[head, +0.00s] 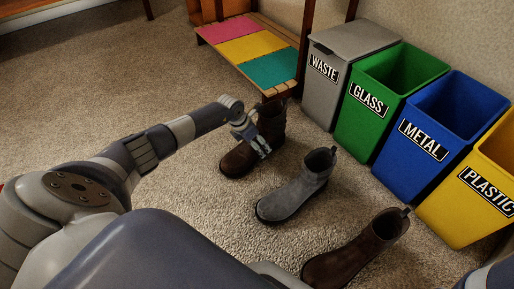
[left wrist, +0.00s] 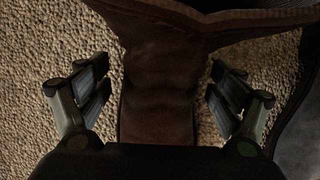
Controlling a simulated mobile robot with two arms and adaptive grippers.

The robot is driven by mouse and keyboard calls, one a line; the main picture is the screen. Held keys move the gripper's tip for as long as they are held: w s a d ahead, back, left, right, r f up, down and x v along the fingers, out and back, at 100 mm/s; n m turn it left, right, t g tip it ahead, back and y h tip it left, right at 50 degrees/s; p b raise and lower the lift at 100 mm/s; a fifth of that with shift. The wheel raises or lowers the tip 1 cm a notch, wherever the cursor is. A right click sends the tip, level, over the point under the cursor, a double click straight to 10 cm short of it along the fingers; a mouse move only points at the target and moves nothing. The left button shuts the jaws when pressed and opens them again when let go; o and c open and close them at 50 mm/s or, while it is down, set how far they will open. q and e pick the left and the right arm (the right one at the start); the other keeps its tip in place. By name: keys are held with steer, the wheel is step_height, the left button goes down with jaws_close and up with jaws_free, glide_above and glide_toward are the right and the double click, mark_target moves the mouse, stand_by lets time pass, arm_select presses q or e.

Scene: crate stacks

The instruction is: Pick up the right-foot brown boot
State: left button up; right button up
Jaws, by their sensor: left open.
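A dark brown boot (head: 237,160) stands upright on the carpet, farthest of three boots in the head view. A second brown boot (head: 352,255) stands nearest, at the bottom. I cannot tell which of them is for the right foot. My left gripper (head: 263,150) is at the far brown boot and hides part of it. In the left wrist view the brown boot (left wrist: 158,85) lies between the open fingers, with carpet showing between it and the fingers on both sides. My right gripper is not in view.
A grey boot (head: 290,193) stands between the brown ones, close to my left gripper's right side. Bins marked waste (head: 322,92), glass (head: 361,124), metal (head: 409,155) and plastic (head: 463,212) line the right. A bench with coloured panels (head: 250,72) stands behind. Carpet is clear at left.

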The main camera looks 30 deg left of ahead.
arm_select(q)
steer(key=shift+w+f, duration=0.1)
steer(key=c, duration=1.6)
steer(key=shift+r, duration=0.2)
